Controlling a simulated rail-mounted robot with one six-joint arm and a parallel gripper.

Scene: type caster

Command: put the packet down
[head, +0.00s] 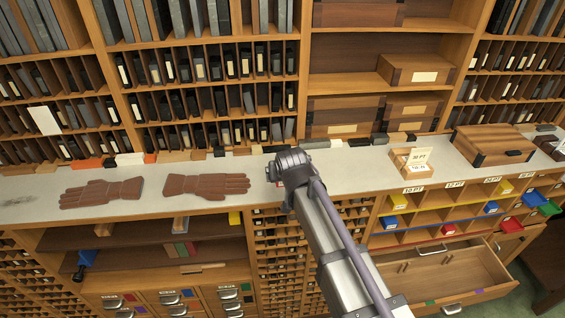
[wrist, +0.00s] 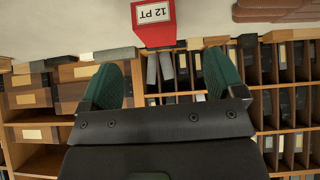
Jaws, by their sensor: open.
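The red packet (wrist: 155,32) with a white "12 PT" label shows at the top middle of the wrist view, on the pale counter. My gripper (wrist: 164,66) is open, its two green fingers spread wide with nothing between them. The packet lies beyond the fingertips, roughly in line with the gap and apart from both fingers. In the head view my gripper (head: 285,174) is over the counter (head: 226,165), seen from behind, with its fingers hidden. Only a small bit of red shows beside it there, and I cannot tell if that is the packet.
Two brown gloves (head: 207,185) lie on the counter left of my gripper. An open wooden box (head: 410,162) with labelled packets and a closed wooden case (head: 493,146) stand to the right. Below are labelled compartments and an open drawer (head: 440,273). Shelves rise behind the counter.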

